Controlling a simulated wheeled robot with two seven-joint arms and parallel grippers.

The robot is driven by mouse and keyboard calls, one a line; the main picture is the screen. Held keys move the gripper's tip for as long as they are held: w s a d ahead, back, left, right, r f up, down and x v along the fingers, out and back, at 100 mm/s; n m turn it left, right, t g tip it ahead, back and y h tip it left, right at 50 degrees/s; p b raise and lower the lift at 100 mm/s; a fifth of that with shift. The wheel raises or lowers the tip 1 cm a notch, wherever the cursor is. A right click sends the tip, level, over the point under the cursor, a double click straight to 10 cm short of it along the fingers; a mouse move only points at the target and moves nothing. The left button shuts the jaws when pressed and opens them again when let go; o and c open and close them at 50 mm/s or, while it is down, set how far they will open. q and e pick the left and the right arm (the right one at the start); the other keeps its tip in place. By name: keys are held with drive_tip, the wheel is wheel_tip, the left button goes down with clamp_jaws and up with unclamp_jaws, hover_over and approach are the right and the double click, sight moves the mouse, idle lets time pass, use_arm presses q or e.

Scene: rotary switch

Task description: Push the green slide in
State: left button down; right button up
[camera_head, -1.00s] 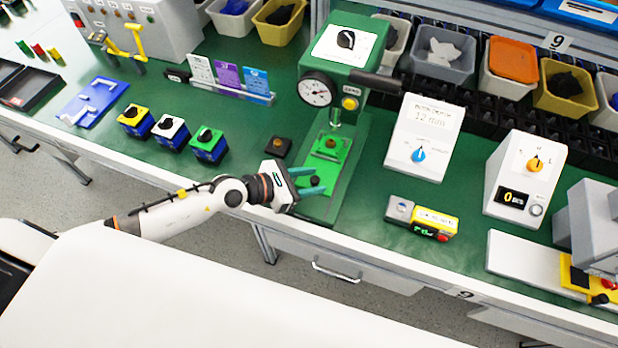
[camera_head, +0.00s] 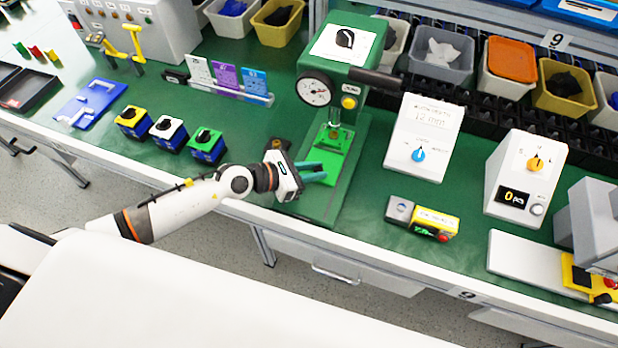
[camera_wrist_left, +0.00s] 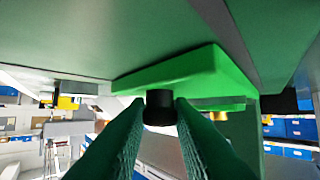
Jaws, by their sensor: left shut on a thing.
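The bright green slide (camera_head: 326,160) lies on the base of the green press (camera_head: 341,190), under its ram. Its black knob (camera_wrist_left: 160,107) shows in the left wrist view at the slide's near end, between the two teal fingers. My left gripper (camera_head: 320,173) is at the front of the slide, shut on the knob. The slide's green body (camera_wrist_left: 190,72) also fills the upper middle of the left wrist view. The fingers hide the knob in the head view. My right gripper is not in view.
The press's dial gauge (camera_head: 314,90) and dark lever (camera_head: 378,80) are above the slide. Several coloured switch blocks (camera_head: 168,131) stand to the left. A yellow and grey device (camera_head: 422,218) lies to the right. The bench's front edge is close below my arm.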

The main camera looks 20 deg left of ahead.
use_arm(q)
drive_tip(key=shift+w+a+r, duration=0.1)
drive_tip(key=shift+w, duration=0.05)
drive_tip(key=c, duration=1.5)
unclamp_jaws()
drive_tip(key=shift+o, duration=1.2)
drive_tip(key=shift+w, duration=0.15)
drive_tip(key=b+v, duration=0.1)
drive_tip(key=v, duration=0.6)
drive_tip(key=b+v, duration=0.1)
drive_tip(key=v, duration=0.2)
drive_tip(key=shift+s+a+f+b, duration=0.2)
drive_tip(key=shift+s+f+b, duration=0.05)
drive_tip(key=shift+f+b, duration=0.1)
drive_tip(key=shift+s+a+r+b, duration=0.3)
drive_tip(key=shift+s+a+r, duration=0.15)
drive_tip(key=shift+r, duration=0.15)
